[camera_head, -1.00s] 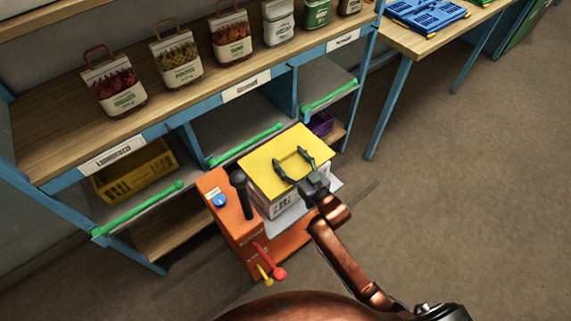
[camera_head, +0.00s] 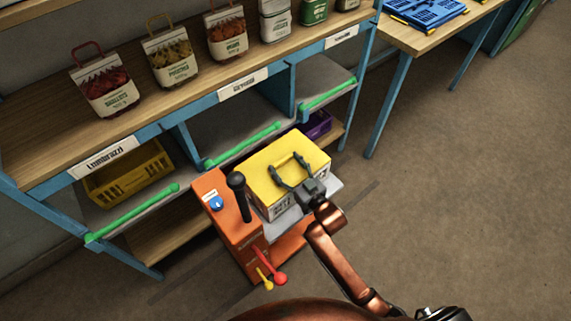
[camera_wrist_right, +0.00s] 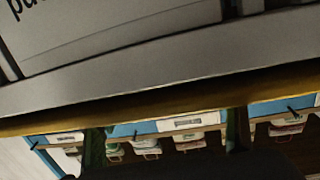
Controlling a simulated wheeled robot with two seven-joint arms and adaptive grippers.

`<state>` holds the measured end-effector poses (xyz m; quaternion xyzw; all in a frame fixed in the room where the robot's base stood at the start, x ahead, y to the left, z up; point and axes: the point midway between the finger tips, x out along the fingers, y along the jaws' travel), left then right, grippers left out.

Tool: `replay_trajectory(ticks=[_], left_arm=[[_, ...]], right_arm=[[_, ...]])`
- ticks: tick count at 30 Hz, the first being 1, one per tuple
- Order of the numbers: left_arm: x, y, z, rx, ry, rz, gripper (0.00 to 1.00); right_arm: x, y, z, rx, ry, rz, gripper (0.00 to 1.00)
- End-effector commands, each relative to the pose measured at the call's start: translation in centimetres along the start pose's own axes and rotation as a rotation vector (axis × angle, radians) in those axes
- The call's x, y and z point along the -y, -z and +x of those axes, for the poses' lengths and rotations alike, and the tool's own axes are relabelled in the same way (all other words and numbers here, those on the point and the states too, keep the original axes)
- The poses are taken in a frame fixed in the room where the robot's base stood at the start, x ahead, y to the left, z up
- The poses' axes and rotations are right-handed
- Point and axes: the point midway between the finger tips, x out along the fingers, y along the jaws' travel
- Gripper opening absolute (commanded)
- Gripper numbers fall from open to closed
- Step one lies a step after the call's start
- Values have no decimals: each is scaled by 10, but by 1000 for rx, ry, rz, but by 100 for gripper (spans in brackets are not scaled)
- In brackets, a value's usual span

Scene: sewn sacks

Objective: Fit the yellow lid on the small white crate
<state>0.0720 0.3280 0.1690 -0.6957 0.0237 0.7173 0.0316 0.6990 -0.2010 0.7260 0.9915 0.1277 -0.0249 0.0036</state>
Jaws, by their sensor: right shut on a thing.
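The small white crate (camera_head: 285,206), with dark print on its side, stands on a grey plate of an orange machine. The yellow lid (camera_head: 263,168) covers its top, roughly level and lined up with it. I cannot tell whether it is fully seated. My right gripper (camera_head: 290,167) is above the lid, its dark fingers spread to either side of a yellow part in the lid's middle and shut on it. The right wrist view shows a pale printed wall (camera_wrist_right: 130,40) and a dull yellow edge (camera_wrist_right: 150,107) very close. My left gripper is not in view.
The orange machine (camera_head: 232,231) has a black upright knob (camera_head: 239,192) left of the crate and red and yellow levers in front. Behind stands a blue-framed shelf with sacks (camera_head: 105,88), a yellow crate (camera_head: 130,173) and green rails. Floor at right is clear.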

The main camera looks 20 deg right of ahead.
Motion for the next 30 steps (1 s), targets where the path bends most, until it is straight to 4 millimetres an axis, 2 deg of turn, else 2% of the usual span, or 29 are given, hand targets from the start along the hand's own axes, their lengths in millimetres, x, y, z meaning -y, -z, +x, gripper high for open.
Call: replay_trajectory(ticks=[9,10,17,26,30], left_arm=[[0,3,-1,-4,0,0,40],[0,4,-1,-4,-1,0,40],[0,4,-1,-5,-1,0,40],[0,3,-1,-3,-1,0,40],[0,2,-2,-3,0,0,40]], right_arm=[[0,-9,0,-1,0,1,37],[0,-10,0,1,0,1,66],[0,-10,0,1,0,0,82],[0,-9,0,0,0,0,83],[0,3,0,-1,0,-1,83]])
